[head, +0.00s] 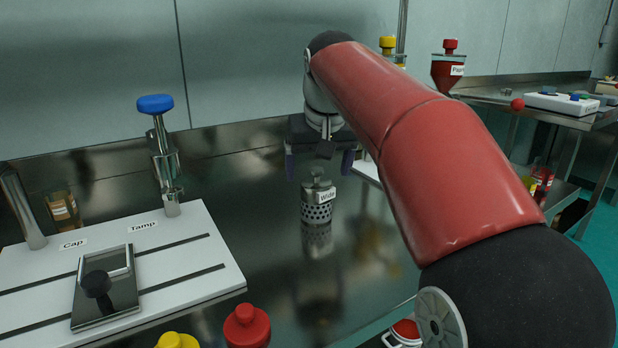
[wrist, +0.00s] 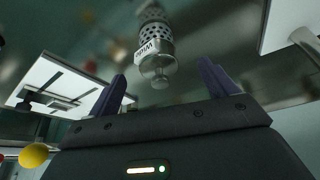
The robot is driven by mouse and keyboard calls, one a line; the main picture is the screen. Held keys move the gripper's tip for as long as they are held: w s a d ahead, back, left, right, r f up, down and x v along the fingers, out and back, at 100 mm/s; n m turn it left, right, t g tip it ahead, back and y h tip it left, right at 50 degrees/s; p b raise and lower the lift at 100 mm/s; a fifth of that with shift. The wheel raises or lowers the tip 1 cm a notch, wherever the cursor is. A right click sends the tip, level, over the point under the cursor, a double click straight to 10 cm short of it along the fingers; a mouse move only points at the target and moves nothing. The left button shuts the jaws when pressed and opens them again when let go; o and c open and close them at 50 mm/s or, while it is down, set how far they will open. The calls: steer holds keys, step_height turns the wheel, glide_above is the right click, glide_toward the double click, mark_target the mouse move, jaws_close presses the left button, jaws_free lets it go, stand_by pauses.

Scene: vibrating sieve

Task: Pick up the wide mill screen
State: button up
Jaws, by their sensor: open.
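The wide mill screen (head: 318,205) is a perforated metal cylinder with a knob on top and a white label whose text is partly legible. It stands upright on the shiny metal table. In the wrist view the screen (wrist: 156,45) shows beyond the fingertips, with its knob end nearest and centred between the fingers. My gripper (head: 320,164) is open and empty, its two dark purple fingers apart above and behind the screen's top in the head view. The gripper (wrist: 165,80) also shows in the wrist view, with a gap between fingers and screen. I see no contact.
A white board (head: 211,274) with "Cap" and "Tamp" labels and a blue-knobbed tamp post (head: 160,135) stands left. Red (head: 247,326) and yellow (head: 178,341) knobs are at the front. A red hopper (head: 449,72) is behind my arm. Bare table surrounds the screen.

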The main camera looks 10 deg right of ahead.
mark_target(317, 182)
steer(key=shift+w+d, duration=0.1)
steer(key=shift+w, duration=0.65)
steer(key=shift+w+f, duration=0.25)
steer(key=x, duration=0.4)
steer(key=b+x, duration=0.1)
steer(key=x, duration=0.2)
steer(key=shift+s+d, duration=0.2)
steer(key=shift+d, duration=0.05)
steer(key=shift+c, duration=0.4)
steer(key=c, duration=1.2)
steer(key=shift+r, duration=0.2)
steer(key=shift+c, duration=0.2)
step_height(317, 182, up, 20)
steer(key=p, duration=0.3)
steer(key=shift+f, duration=0.2)
